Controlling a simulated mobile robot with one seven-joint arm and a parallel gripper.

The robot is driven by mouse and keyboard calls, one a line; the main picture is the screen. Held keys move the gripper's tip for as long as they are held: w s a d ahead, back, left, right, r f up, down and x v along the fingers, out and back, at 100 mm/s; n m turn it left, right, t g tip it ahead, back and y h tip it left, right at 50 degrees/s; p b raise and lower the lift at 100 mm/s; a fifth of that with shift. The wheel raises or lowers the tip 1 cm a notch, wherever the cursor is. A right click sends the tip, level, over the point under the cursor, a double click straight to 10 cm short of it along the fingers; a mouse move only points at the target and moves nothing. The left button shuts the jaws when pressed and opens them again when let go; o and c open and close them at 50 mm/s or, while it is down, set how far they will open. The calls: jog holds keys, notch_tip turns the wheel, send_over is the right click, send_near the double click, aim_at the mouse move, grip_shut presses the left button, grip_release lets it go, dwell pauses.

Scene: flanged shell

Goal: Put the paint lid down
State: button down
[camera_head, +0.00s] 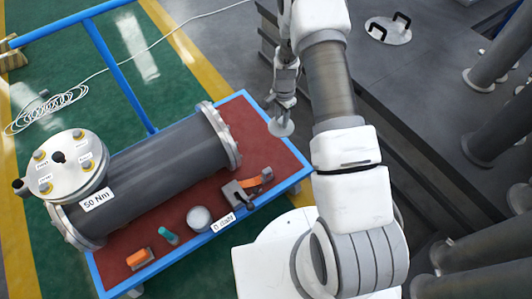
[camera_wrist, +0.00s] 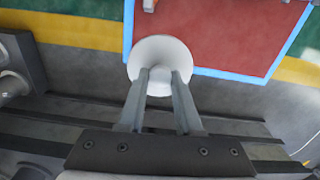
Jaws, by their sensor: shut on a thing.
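The paint lid is a pale round disc (camera_wrist: 160,52) at the tips of my gripper (camera_wrist: 160,78) in the wrist view. My gripper is shut on it. In the head view the lid (camera_head: 281,128) hangs below my gripper (camera_head: 284,106), by the upper right edge of the red-topped table (camera_head: 262,138) with its blue frame. In the wrist view the lid overlaps the blue table edge. I cannot tell its height above the surface.
A dark flanged shell (camera_head: 160,160) lies across the table. A pale can (camera_head: 199,218), a teal piece (camera_head: 168,236), an orange block (camera_head: 140,258) and an orange-and-grey tool (camera_head: 248,188) stand near the front edge. A handled disc (camera_head: 388,30) lies on the dark platform (camera_head: 415,75).

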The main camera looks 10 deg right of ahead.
notch_tip(320, 180, down, 14)
jog(key=s+d+m+b, duration=0.1)
jog(key=s+d+m, duration=0.2)
jog(key=m, duration=0.2)
jog(key=w+a+f+b, duration=0.1)
jog(key=w+a+f, duration=0.1)
jog(key=w+a+f+b, duration=0.2)
jog(key=w, duration=0.1)
jog(key=w+a+f+b, duration=0.2)
jog(key=w+f, duration=0.1)
jog(key=shift+w+a+f, duration=0.1)
jog(key=shift+w+a, duration=0.15)
jog(key=shift+w+a+f, duration=0.15)
jog(key=shift+w+a, duration=0.15)
jog(key=shift+w, duration=0.05)
jog(key=shift+f+b, duration=1.15)
jog(key=shift+f, duration=0.75)
jog(key=shift+f, duration=0.1)
jog(key=c, duration=0.6)
grip_release()
jog(key=shift+f, duration=0.1)
